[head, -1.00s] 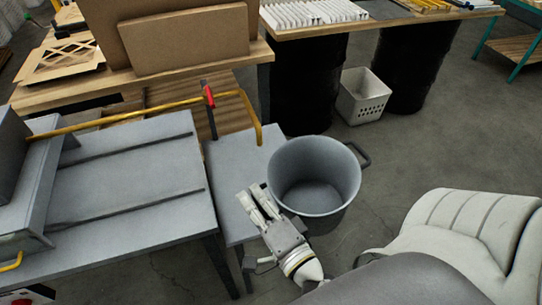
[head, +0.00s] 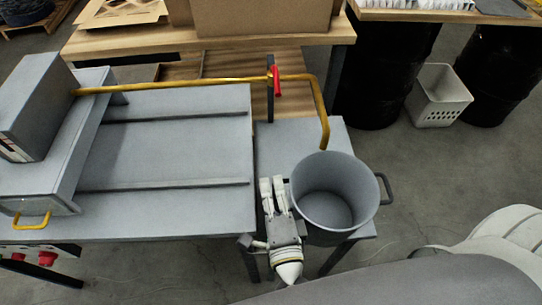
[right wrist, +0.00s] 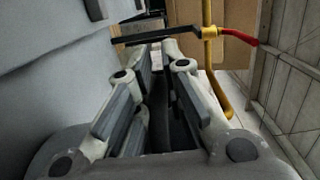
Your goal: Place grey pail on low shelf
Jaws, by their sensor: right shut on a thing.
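The grey pail (head: 312,222) is upright and empty in the head view, with a dark side handle on its right. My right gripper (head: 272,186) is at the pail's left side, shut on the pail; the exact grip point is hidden. The pail overlaps the right part of a small grey side table (head: 290,140); I cannot tell whether it touches the top. The right wrist view shows my right gripper's fingers (right wrist: 155,60) close up. A low wooden shelf (head: 292,98) shows under the workbench behind. My left gripper is out of view.
A grey machine table (head: 170,150) stands left of the side table. Cardboard stands on the workbench (head: 130,42). A white basket (head: 440,95) sits by black drums; floor at right is clear.

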